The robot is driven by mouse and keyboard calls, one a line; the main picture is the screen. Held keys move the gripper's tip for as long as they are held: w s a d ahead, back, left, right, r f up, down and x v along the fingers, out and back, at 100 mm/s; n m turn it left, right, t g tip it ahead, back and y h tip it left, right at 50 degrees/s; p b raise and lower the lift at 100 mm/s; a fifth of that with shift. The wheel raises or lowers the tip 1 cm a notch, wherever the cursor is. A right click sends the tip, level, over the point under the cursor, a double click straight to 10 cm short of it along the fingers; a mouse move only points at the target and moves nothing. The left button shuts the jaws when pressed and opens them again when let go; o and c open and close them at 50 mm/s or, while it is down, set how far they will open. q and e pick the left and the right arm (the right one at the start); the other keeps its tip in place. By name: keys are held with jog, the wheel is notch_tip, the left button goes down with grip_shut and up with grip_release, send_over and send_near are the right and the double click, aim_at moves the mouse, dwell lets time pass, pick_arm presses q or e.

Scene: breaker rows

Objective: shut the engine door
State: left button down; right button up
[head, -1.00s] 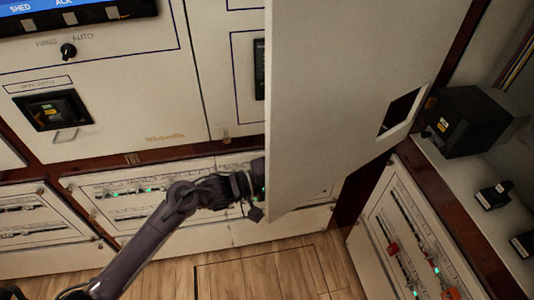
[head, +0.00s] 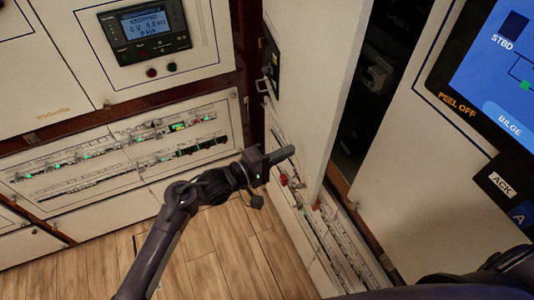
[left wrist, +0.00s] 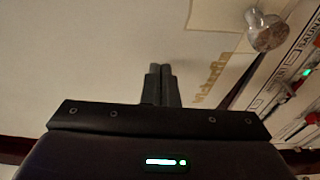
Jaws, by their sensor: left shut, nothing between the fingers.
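The engine door looks to be the tall pale panel (head: 318,80) in the middle of the head view. It stands ajar, with a dark gap along its right side. My left gripper (head: 291,152) is shut and empty, in front of the lower part of this panel. I cannot tell whether its tips touch it. In the left wrist view the closed fingers (left wrist: 160,70) point at a pale surface (left wrist: 110,40) with gold lettering. My right gripper is not in view.
The dark opening (head: 372,85) shows equipment inside. Breaker rows (head: 130,145) lie low at left, and more breakers (head: 335,240) run below the door. A rounded knob (left wrist: 265,30) is at upper right in the wrist view. The wooden floor (head: 200,260) is clear.

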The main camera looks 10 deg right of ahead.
aim_at(303, 151)
pick_arm(q)
jog(key=d, duration=0.5)
jog(key=shift+d, duration=0.35)
jog(key=shift+d+b, duration=0.3)
jog(key=shift+d, duration=0.3)
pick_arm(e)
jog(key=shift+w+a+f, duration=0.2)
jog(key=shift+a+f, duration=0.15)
pick_arm(q)
jog(key=shift+s, duration=0.15)
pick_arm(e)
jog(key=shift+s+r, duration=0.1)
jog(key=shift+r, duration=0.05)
